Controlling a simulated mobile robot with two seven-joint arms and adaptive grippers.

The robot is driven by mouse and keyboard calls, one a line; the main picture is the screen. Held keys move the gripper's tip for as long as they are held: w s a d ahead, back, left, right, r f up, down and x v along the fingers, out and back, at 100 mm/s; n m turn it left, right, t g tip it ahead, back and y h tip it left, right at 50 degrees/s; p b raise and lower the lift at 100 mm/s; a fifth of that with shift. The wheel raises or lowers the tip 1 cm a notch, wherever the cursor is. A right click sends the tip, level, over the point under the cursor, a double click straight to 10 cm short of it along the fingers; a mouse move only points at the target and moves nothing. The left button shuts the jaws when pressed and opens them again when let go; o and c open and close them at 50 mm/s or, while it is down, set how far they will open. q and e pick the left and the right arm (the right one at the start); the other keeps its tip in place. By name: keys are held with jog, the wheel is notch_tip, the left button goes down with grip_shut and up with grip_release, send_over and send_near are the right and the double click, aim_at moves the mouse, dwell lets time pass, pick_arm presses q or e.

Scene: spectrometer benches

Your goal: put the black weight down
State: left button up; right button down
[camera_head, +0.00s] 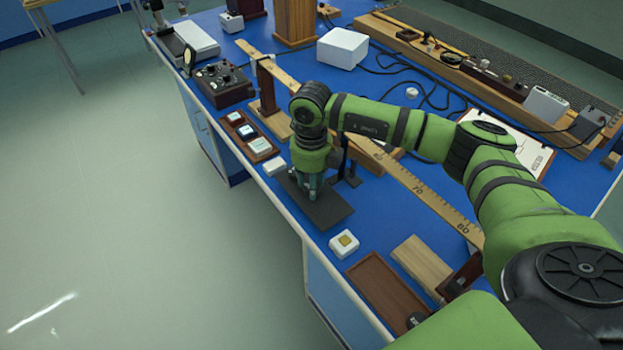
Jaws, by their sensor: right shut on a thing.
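My right gripper (313,190) points down over a dark grey mat (332,213) near the front edge of the blue bench. It is shut on the black weight, which is hard to make out among the dark fingers and against the mat. I cannot tell whether the weight touches the mat. My left gripper is not in view.
A brown tray (376,285) with a small dark piece at its near end lies at the lower right. A white block (344,243) with a yellow top stands between mat and tray. A long ruler (415,183) runs behind my gripper. A button panel (249,136) is to the left.

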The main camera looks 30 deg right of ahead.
jog(key=shift+f, duration=0.15)
jog(key=shift+f, duration=0.15)
jog(key=c, duration=0.8)
grip_release()
jog(key=shift+r, duration=0.55)
notch_tip(320, 180, up, 11)
jog(key=b, duration=0.3)
jog(key=shift+r, duration=0.2)
